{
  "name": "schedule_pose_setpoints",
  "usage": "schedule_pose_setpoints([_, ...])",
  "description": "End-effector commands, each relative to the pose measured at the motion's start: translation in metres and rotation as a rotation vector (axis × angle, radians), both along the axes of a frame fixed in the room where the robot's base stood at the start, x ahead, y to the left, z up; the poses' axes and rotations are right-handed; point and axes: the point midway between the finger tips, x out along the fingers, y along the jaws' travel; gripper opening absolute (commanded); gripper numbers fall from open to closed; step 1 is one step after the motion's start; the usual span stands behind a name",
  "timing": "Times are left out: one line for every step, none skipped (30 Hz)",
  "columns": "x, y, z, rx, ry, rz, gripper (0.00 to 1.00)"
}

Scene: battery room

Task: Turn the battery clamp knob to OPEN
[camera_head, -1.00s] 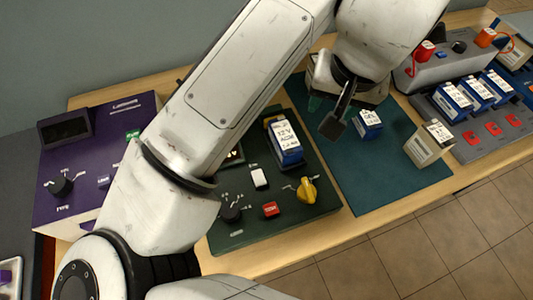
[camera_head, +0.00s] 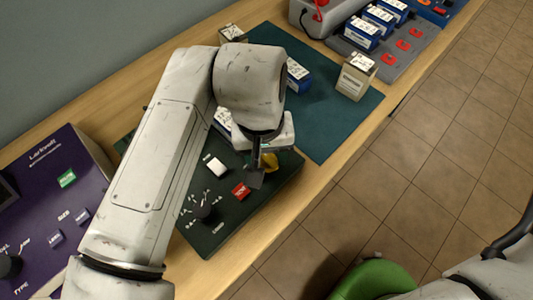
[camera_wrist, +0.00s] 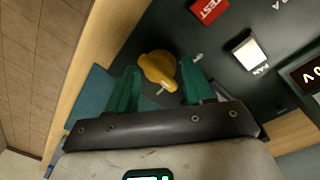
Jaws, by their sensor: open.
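The yellow clamp knob (camera_wrist: 158,68) sits on the dark green panel (camera_wrist: 165,25). In the head view the knob (camera_head: 271,161) is partly hidden behind my gripper. My gripper (camera_wrist: 160,90) is open in the wrist view, with one green finger on each side of the knob's near end; I cannot tell whether they touch it. In the head view my gripper (camera_head: 256,178) is over the right part of the panel. The blue battery (camera_head: 222,121) on the panel is mostly hidden by my arm.
The panel also has a red TEST button (camera_head: 241,191), a white FAN switch (camera_head: 216,167) and a black knob (camera_head: 205,210). A teal mat (camera_head: 325,130) with a blue battery (camera_head: 297,75) and a beige battery (camera_head: 356,76) lies beyond. A purple panel (camera_head: 55,180) stands left.

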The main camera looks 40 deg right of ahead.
Motion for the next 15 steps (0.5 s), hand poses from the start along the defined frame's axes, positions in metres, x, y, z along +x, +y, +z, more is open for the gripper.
schedule_pose_setpoints([-0.0003,-0.0002,-0.0043,0.0,0.0,0.0,0.52])
schedule_pose_setpoints([-0.0004,-0.0003,-0.0063,0.0,0.0,0.0,0.52])
schedule_pose_setpoints([-0.0006,-0.0005,-0.0083,0.0,0.0,0.0,0.52])
schedule_pose_setpoints([-0.0006,-0.0006,-0.0093,-0.001,-0.001,-0.001,0.52])
schedule_pose_setpoints([-0.0006,-0.0007,-0.0101,-0.001,-0.001,-0.001,0.52])
schedule_pose_setpoints([-0.0006,-0.0008,-0.0107,-0.001,-0.001,-0.001,0.52])
schedule_pose_setpoints([-0.0006,-0.0008,-0.0109,-0.001,-0.001,-0.001,0.52])
schedule_pose_setpoints([-0.0005,-0.0007,-0.011,-0.001,-0.001,-0.001,0.52])
schedule_pose_setpoints([-0.0005,-0.0007,-0.011,-0.001,-0.001,-0.001,0.52])
schedule_pose_setpoints([-0.0005,-0.0007,-0.011,-0.001,-0.001,-0.001,0.52])
schedule_pose_setpoints([-0.0005,-0.0007,-0.0109,-0.001,-0.001,-0.001,0.52])
schedule_pose_setpoints([-0.0004,-0.0006,-0.0109,0.0,-0.001,-0.001,0.52])
schedule_pose_setpoints([-0.0004,-0.0006,-0.0109,0.0,-0.001,-0.001,0.52])
schedule_pose_setpoints([-0.0004,-0.0006,-0.0109,0.0,-0.001,0.0,0.49])
schedule_pose_setpoints([-0.0004,-0.0006,-0.0108,0.0,-0.001,0.0,0.45])
